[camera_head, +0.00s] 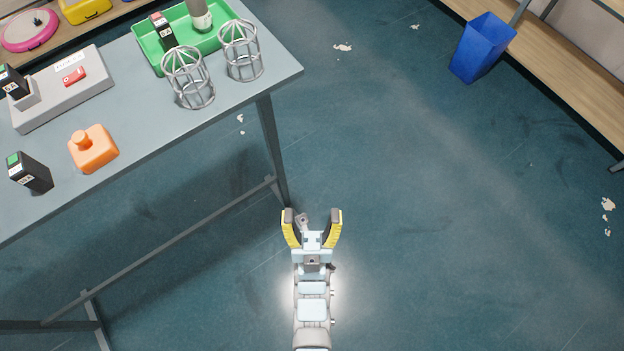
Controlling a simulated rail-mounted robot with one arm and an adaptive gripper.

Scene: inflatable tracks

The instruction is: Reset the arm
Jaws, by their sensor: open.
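My gripper (312,218) is open and empty, with its two yellow-sided fingers spread apart. It is over the dark teal floor, to the right of the table's front right leg. My arm comes up from the bottom edge of the picture, roughly straight. Nothing is between the fingers, and the gripper appears clear of the table (150,150).
On the table are an orange block with a knob (93,149), black boxes (30,173), a grey device (62,88), two wire cages (188,78) and a green tray (150,50). A blue bin (482,47) stands upper right by a wooden bench (575,75). Open floor lies right.

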